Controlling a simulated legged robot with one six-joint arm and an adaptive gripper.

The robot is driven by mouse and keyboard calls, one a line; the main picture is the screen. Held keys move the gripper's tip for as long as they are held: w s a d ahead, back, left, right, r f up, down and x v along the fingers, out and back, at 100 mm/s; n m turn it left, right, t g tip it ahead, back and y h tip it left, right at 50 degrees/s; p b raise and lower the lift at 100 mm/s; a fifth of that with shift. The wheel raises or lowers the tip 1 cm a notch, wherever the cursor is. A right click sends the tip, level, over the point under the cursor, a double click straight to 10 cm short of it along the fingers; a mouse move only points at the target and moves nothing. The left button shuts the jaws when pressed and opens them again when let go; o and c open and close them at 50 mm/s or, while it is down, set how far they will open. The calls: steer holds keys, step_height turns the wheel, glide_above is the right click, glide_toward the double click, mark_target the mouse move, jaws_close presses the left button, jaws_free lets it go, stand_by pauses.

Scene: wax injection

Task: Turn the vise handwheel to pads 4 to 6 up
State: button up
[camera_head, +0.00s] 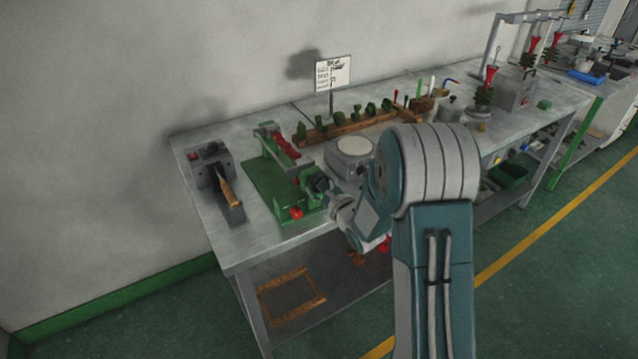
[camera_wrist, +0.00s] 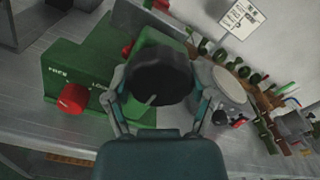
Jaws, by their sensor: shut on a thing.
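The green vise (camera_head: 268,188) stands on the bench, left of my arm, with red pads (camera_head: 284,144) along its top. In the wrist view the green vise body (camera_wrist: 75,60) fills the left side, with a red knob (camera_wrist: 74,97) on its front. The dark round handwheel (camera_wrist: 160,75) is between my fingers in the wrist view. My gripper (camera_wrist: 160,98) is shut on the handwheel, one finger on each side. Pad numbers are too small to read.
A grey device with a wooden handle (camera_head: 229,193) stands at the bench's left end. A grey scale-like box (camera_head: 352,150) is close right of the vise. A wooden rack (camera_head: 345,127) with green pieces and a sign (camera_head: 333,73) are behind.

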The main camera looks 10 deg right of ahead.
steer(key=shift+s+f, duration=0.1)
steer(key=shift+f, duration=0.3)
steer(key=o, duration=1)
steer(key=shift+o, duration=0.2)
steer(key=shift+r, duration=0.1)
steer(key=shift+r, duration=0.1)
steer(key=v, duration=1.1)
steer(key=shift+s, duration=0.3)
steer(key=shift+d, duration=0.15)
